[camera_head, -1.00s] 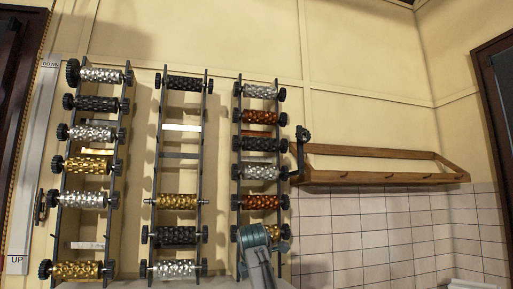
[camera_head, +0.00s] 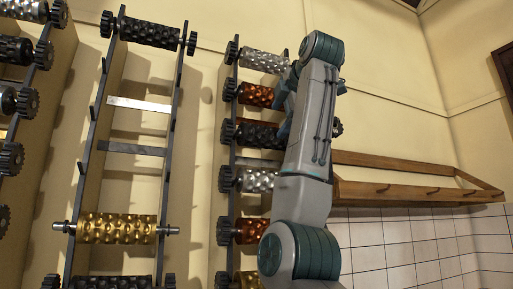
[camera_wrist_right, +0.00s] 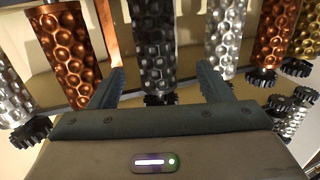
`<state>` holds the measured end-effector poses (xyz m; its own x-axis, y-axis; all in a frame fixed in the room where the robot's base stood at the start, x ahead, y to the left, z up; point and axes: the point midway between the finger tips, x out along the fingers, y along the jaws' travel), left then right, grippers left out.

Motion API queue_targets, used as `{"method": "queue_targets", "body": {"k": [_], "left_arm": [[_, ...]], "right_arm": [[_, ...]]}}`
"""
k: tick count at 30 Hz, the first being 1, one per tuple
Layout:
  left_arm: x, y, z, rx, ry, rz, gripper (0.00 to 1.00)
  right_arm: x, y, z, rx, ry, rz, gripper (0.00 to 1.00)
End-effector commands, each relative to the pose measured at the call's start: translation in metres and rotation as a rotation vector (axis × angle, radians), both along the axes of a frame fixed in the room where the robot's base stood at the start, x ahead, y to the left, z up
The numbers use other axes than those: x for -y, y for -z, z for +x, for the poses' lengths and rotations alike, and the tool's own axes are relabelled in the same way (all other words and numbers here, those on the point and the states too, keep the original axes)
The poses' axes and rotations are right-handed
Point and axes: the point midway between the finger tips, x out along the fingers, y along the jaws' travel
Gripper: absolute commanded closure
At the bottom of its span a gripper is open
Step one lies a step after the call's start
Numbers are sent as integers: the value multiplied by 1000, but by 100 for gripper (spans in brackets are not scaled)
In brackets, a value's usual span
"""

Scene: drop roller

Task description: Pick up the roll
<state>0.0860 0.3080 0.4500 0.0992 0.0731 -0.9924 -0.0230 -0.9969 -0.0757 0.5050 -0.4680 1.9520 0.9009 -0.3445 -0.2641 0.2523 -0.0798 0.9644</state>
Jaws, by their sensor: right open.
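Patterned rolls with black gears hang on wall racks. On the right rack (camera_head: 170,0) is not where my arm is; the right-hand rack holds a silver roll (camera_head: 262,60), a copper roll (camera_head: 256,94), a black roll (camera_head: 258,135), a lower silver roll (camera_head: 257,180) and a lower copper roll (camera_head: 250,229). My right gripper (camera_wrist_right: 160,76) is open, with one finger on each side of the black roll (camera_wrist_right: 152,45) in the wrist view. Whether it touches is unclear. In the head view my right arm hides most of the gripper. My left gripper is out of view.
The middle rack holds a black roll (camera_head: 150,32) and a gold roll (camera_head: 117,229), with empty slots between. Another rack stands at the left edge. A wooden shelf frame (camera_head: 420,190) is on the wall right of my arm.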

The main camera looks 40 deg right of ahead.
Motion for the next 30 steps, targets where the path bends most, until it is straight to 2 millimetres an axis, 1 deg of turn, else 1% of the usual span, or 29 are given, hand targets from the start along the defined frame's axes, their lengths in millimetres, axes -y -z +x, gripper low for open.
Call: {"method": "queue_targets", "body": {"k": [2,9,12,14,17,21,24,27,30], "left_arm": [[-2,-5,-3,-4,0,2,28],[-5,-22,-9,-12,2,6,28],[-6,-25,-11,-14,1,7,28],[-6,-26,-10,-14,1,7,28],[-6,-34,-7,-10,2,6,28],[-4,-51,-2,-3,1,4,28],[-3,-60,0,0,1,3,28],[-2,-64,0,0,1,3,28],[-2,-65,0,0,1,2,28]], "right_arm": [[3,-3,3,4,-1,0,28],[16,5,37,4,0,-1,28],[18,9,44,4,0,-1,28],[19,10,47,4,0,-1,28],[22,9,54,3,0,0,28],[29,10,70,3,1,0,28],[33,14,81,2,0,-1,28],[36,18,90,4,1,-1,28],[37,21,93,5,-1,-1,28]]}}
